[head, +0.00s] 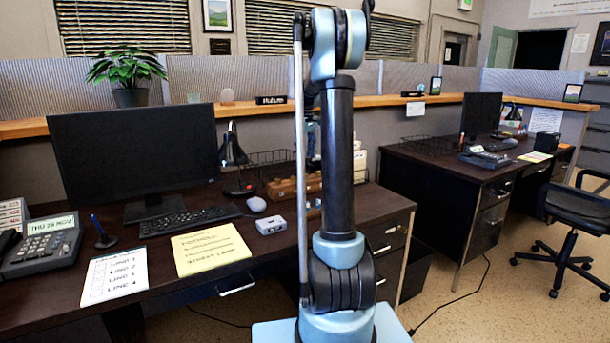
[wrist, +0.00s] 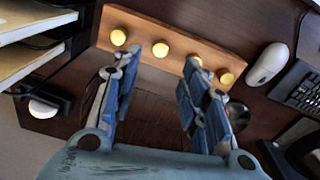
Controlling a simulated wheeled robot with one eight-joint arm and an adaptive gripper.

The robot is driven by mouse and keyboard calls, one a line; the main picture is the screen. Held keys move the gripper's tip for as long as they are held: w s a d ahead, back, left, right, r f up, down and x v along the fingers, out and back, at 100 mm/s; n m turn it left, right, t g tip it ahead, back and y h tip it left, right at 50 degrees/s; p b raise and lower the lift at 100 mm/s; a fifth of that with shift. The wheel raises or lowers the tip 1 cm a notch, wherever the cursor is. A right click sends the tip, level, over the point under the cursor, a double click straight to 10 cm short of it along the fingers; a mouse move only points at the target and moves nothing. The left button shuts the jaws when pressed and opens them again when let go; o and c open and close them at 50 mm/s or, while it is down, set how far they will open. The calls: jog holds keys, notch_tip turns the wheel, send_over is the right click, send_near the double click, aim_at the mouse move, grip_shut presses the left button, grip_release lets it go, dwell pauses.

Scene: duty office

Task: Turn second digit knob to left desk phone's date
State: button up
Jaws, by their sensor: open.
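The left desk phone (head: 42,245) stands at the far left of the near desk; its display (head: 52,225) seems to read THU, a number in the twenties and NOV, the last digit unclear. A wooden block (head: 285,190) sits toward the back right of that desk, partly hidden by my arm. In the wrist view the block (wrist: 215,50) carries several round yellow knobs in a row. My gripper (wrist: 161,64) is open, one finger by the left end knob (wrist: 118,37), the other by the third knob from the left (wrist: 196,61). Another knob (wrist: 160,49) shows between them. Contact cannot be told.
A mouse (wrist: 267,64) and keyboard (wrist: 301,90) lie beside the block in the wrist view. A black lamp (head: 236,165), wire basket (head: 265,163) and small grey box (head: 270,225) are near. A second desk with another phone (head: 486,157) stands right.

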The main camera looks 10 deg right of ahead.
aim_at(305, 174)
notch_tip(305, 174, down, 9)
jog(key=shift+r, duration=0.2)
dwell(0.3)
grip_shut()
